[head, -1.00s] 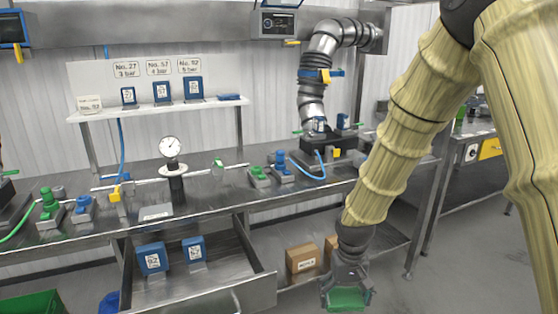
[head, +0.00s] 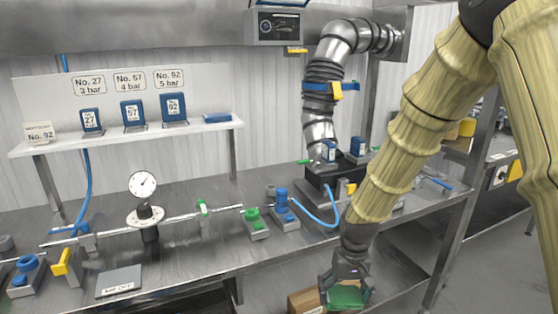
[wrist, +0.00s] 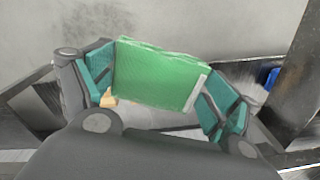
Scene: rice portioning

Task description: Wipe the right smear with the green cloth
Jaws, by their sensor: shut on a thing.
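My gripper (head: 346,284) is shut on the green cloth (head: 345,298), low in front of the bench at the lower right of the head view. In the wrist view the cloth (wrist: 160,75) is a flat, folded pad between the two teal-padded fingers. I cannot make out the right smear for certain in either view. A faint dark patch (wrist: 98,16) shows on the grey surface at the top of the wrist view, but I cannot tell what it is.
The steel bench (head: 190,255) carries a pressure gauge (head: 143,185), a green valve (head: 254,222), a blue valve (head: 283,210) and a grey plate (head: 118,282). A shelf (head: 125,137) with blue numbered units stands behind. A cardboard box (head: 306,301) is beside my gripper, below the bench top.

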